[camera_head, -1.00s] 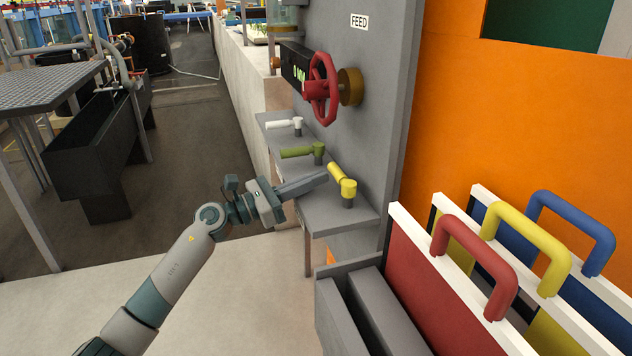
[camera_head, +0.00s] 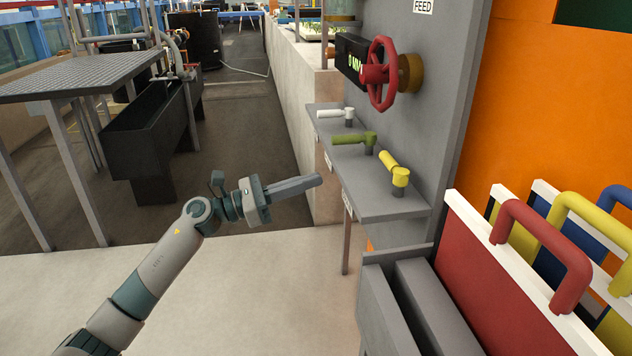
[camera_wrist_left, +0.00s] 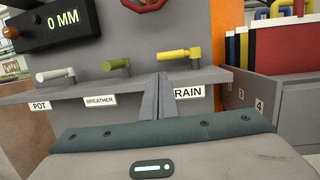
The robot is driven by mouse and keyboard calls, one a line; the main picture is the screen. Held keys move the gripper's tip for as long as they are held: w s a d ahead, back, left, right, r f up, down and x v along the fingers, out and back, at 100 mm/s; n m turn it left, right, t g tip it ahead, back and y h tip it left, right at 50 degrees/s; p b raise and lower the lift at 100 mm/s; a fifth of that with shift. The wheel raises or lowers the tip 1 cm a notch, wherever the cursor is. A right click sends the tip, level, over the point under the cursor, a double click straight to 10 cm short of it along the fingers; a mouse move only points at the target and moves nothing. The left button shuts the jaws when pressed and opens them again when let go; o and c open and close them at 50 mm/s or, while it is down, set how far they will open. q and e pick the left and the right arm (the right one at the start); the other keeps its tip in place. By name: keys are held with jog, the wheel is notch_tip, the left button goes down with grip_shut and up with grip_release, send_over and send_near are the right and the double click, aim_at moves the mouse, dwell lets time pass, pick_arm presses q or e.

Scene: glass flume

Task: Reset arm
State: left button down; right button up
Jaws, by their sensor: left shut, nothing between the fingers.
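My left gripper (camera_head: 318,180) is shut and empty, held in the air to the left of the grey shelf (camera_head: 390,204). In the left wrist view its fingers (camera_wrist_left: 163,80) are together, in front of the shelf's edge by the "RAIN" label, whose start they hide. The yellow lever (camera_head: 395,168) stands on the shelf, apart from the fingers. A green lever (camera_head: 355,139) and a white lever (camera_head: 336,113) stand farther back. My right gripper is not in view.
A red handwheel (camera_head: 380,74) and a display reading 0 MM (camera_wrist_left: 63,20) are above the levers. Red, yellow and blue panels with handles stand at the right, the red panel (camera_head: 490,270) nearest. Pale floor (camera_head: 270,290) is clear below my left arm.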

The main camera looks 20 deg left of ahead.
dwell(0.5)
